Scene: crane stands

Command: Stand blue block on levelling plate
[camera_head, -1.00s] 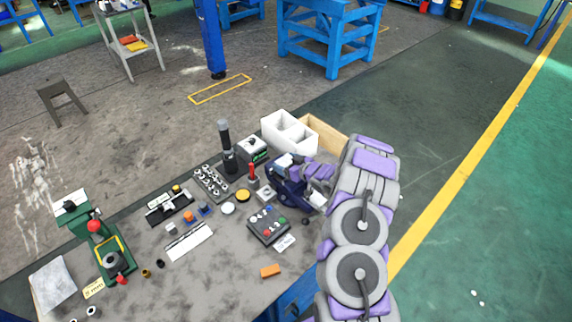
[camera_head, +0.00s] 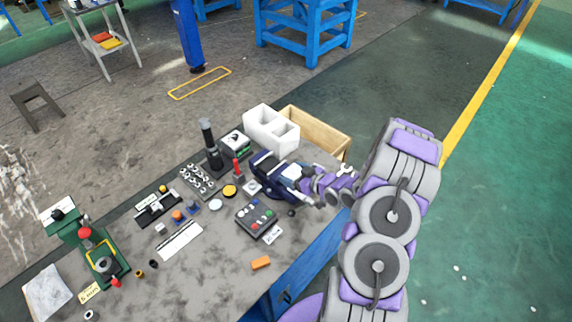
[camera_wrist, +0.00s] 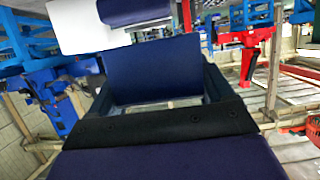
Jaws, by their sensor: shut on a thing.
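My gripper (camera_head: 268,172), dark navy, is over the right part of the grey table in the head view. In the wrist view a flat-faced dark blue block (camera_wrist: 155,68) sits between the dark jaw parts, and my gripper is shut on it. In the head view the block cannot be told apart from the navy jaws. A small pale square plate (camera_head: 252,187), perhaps the levelling plate, lies just left of and below my gripper. I cannot tell the height of the block above the table.
A white divided box (camera_head: 270,130) and a wooden tray (camera_head: 318,133) stand behind my gripper. A black post (camera_head: 209,140), a red-handled tool (camera_head: 237,168) and a button box (camera_head: 261,217) are close by. An orange block (camera_head: 261,263) lies near the front edge, with bare table around it.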

